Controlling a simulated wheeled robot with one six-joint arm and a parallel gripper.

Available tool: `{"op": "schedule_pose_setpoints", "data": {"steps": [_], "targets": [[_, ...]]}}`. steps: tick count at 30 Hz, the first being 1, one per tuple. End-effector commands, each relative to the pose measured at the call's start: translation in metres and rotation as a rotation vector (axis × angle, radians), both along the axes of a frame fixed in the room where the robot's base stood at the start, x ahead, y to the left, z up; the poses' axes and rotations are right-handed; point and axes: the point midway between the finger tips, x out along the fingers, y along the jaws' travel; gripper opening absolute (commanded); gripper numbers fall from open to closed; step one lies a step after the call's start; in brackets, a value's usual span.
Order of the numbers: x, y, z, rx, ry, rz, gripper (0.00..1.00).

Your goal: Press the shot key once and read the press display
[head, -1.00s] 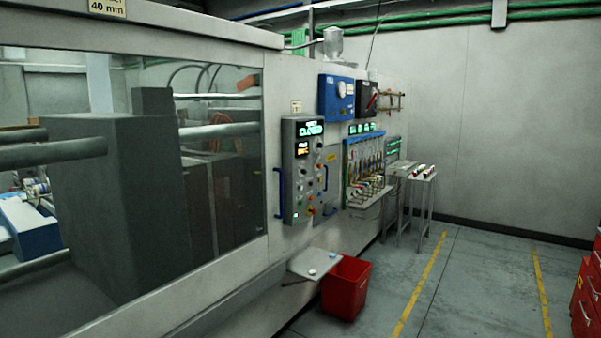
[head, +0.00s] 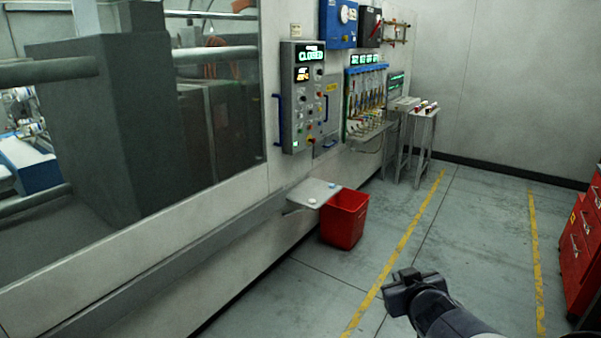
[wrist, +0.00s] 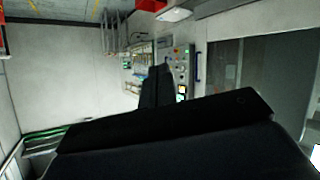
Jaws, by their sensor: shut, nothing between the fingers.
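The press control panel (head: 303,98) is a grey box on the machine's front. Its top display (head: 311,53) glows green and seems to read "CLOSED". A smaller orange-lit display (head: 302,74) sits below it, too small to read. Several buttons and knobs lie under these; I cannot tell which is the shot key. My gripper (head: 405,285) is shut and empty, low in the head view over the floor, well to the right of the panel and apart from it.
A small grey shelf (head: 315,194) sticks out below the panel, with a red bin (head: 345,222) beside it. A blue handle (head: 278,118) is left of the panel. Hoses and gauges (head: 366,92) hang to its right. Red drawers (head: 577,250) stand far right. The middle floor is clear.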

Motion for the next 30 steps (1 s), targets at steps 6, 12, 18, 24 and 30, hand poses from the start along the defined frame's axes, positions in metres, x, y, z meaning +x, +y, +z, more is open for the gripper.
{"op": "schedule_pose_setpoints", "data": {"steps": [6,12,18,24,30], "targets": [[0.044,0.008,-0.031,-0.134,-0.128,0.355,0.00],[0.048,0.018,-0.051,-0.162,-0.175,0.570,0.00],[0.047,0.022,-0.055,-0.165,-0.186,0.631,0.00],[0.046,0.022,-0.054,-0.165,-0.186,0.629,0.00],[0.047,0.022,-0.054,-0.165,-0.186,0.629,0.00]]}}
